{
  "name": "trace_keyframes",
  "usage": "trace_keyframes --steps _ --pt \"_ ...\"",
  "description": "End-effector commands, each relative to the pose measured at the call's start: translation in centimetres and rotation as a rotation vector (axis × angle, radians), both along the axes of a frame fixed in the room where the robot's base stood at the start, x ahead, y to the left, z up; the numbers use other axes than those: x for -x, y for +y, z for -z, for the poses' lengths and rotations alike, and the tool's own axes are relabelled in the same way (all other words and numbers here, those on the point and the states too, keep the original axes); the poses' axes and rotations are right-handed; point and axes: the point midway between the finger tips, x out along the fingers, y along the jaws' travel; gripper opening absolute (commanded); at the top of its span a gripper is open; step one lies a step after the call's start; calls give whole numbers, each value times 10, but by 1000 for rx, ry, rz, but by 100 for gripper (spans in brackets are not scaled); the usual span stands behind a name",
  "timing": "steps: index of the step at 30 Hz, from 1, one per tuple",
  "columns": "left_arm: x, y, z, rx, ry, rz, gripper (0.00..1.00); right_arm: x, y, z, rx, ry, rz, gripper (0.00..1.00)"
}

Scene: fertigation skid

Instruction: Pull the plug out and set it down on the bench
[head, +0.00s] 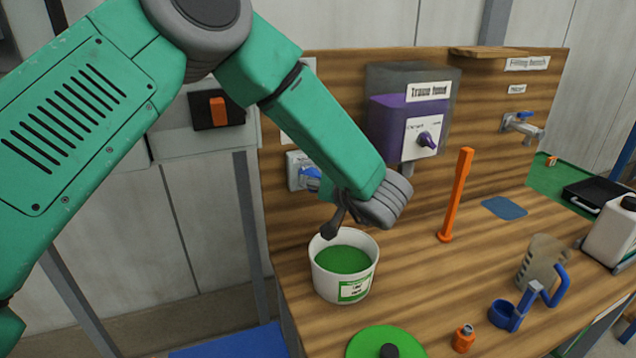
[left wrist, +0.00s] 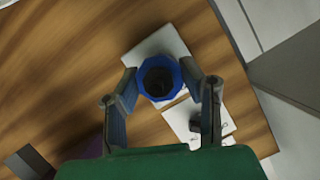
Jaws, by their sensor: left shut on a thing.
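The blue plug (head: 311,179) is at a pale socket plate (head: 294,165) on the left of the upright wooden board. In the left wrist view the plug (left wrist: 141,84) is a blue many-sided ring with a dark hollow middle, and the pale plate (left wrist: 157,46) lies behind it. My left gripper (head: 322,190) has a finger on each side of the plug and is shut on it. I cannot tell whether the plug is fully seated. The bench (head: 420,285) is the wooden top below. My right gripper is not in view.
A white tub (head: 333,284) of green stuff stands just below my left gripper. An orange upright bar (head: 456,195), a green disc (head: 386,343), a jug (head: 541,262) and a white canister (head: 611,232) stand on the bench. Bare wood shows around (head: 425,260).

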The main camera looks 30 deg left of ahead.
Motion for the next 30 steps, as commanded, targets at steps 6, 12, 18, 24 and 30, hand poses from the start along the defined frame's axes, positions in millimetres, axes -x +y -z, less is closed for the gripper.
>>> trace_keyframes --steps 6,12,18,24,30 --pt "5 -7 5 5 12 4 0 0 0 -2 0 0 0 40" --pt "8 -9 4 5 13 4 0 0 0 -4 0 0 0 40" --pt "13 -14 3 5 12 4 0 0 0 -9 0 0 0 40" --pt "18 -20 1 2 8 4 0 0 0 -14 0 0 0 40" --pt "23 -26 0 1 6 2 0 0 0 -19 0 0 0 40"
